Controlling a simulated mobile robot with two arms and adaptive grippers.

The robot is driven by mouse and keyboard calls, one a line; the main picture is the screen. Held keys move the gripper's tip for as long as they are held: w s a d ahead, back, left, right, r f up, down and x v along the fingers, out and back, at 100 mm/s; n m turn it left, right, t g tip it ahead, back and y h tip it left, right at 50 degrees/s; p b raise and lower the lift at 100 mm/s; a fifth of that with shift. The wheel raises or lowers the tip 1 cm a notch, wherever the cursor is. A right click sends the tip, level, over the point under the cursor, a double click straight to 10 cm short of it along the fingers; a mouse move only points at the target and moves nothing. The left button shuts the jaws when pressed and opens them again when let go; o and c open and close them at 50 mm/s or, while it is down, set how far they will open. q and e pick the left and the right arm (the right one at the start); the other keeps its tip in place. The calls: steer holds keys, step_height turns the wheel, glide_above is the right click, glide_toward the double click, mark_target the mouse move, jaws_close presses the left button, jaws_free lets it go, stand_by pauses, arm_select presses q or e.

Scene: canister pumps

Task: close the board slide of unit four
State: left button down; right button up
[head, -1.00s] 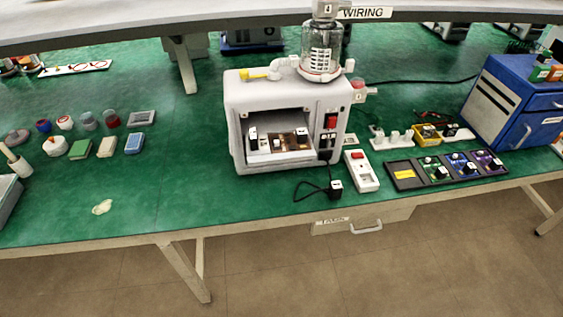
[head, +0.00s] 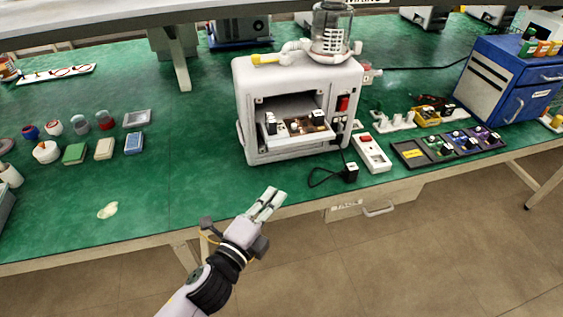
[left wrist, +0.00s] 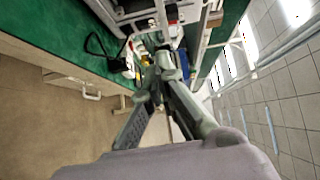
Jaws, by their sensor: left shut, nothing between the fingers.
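The white pump unit (head: 248,90) stands on the green bench with its front bay open. Its board slide (head: 283,141) sits low in the bay, pulled out to the front, and carries a board (head: 297,126) with dark and brown parts. My right gripper is not in view. I cannot read a unit number on the pump now.
A black plug with a cord (head: 349,172) lies before the unit, beside a white switch box (head: 371,153). A dark tray of boards (head: 412,153) and a blue drawer cabinet (head: 505,85) stand right. The bench left of the unit is clear nearby.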

arm_select(q)
steer(key=p, duration=0.3)
glide_toward(300, 144)
steer(key=d+x, duration=0.1)
steer(key=x, duration=0.3)
steer(key=shift+w+a+f, duration=0.2)
steer(key=shift+a, duration=0.05)
steer(key=shift+w, duration=0.1)
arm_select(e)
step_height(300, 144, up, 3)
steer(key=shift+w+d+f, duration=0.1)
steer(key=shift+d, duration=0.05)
arm_select(q)
steer(key=shift+w, duration=0.1)
